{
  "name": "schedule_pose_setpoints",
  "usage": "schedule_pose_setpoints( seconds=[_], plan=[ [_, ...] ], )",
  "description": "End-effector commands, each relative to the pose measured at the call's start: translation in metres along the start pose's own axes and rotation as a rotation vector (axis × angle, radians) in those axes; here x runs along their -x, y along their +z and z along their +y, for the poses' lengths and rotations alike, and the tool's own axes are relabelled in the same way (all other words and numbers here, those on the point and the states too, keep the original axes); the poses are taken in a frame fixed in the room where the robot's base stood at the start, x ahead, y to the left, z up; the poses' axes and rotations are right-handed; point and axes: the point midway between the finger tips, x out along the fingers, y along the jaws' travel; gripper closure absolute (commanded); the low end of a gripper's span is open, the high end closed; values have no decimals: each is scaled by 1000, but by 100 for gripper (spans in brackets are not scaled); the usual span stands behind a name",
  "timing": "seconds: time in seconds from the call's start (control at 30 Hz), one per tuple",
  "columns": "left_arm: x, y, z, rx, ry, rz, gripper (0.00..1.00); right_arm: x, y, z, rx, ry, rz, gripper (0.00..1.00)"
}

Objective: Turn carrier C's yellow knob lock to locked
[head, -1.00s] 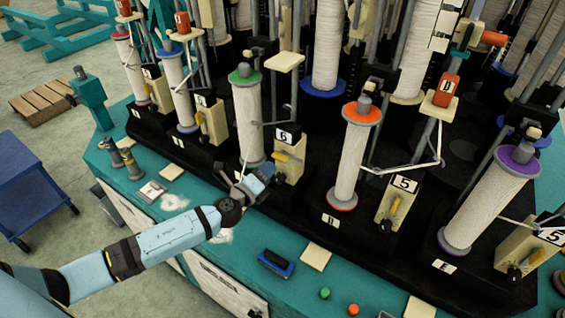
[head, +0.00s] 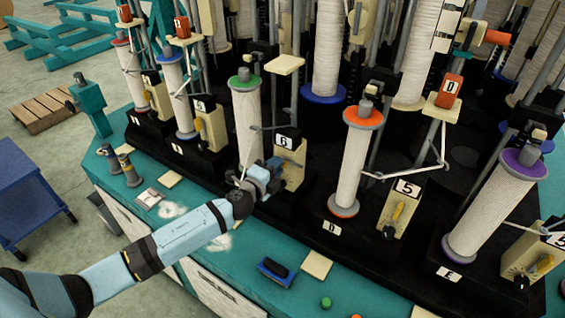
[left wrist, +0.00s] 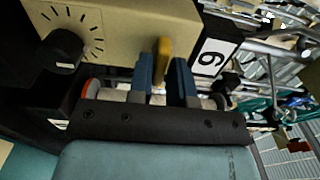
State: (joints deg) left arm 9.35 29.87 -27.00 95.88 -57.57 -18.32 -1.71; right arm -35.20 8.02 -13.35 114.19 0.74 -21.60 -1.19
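The carrier with the green-topped spool (head: 247,115) stands between the second carrier and carrier D; its letter plate is hidden behind my arm. Its cream lock box (head: 290,160) bears a "6" label. The yellow knob (left wrist: 162,58) shows in the left wrist view, upright in that picture, between the two blue fingers. My left gripper (head: 272,172) is at the front of that box. Its fingers, seen in the left wrist view (left wrist: 162,82), are close together, one on each side of the knob, and appear to touch it. My right gripper is not in view.
A black dial (left wrist: 66,48) with tick marks sits beside the knob on the box. Carrier D's spool (head: 350,160) and its lock box (head: 398,208) stand to the right. A blue-and-black item (head: 275,270) and a cream card (head: 317,265) lie on the teal ledge.

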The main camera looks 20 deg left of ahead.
Motion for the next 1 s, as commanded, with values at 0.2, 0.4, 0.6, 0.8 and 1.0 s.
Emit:
schedule_pose_setpoints(
  seconds=[0.2,0.4,0.6,0.8,1.0],
  plan=[
    [0,0,0,-1,0,0,99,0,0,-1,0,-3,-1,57],
    [0,0,-2,-71,1,1,100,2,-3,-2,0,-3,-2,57],
    [0,0,-1,-335,1,1,100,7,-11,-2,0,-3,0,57],
    [0,0,1,-354,1,1,100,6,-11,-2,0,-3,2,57],
    [0,0,-2,-485,2,1,100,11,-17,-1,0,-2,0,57]
  ],
)
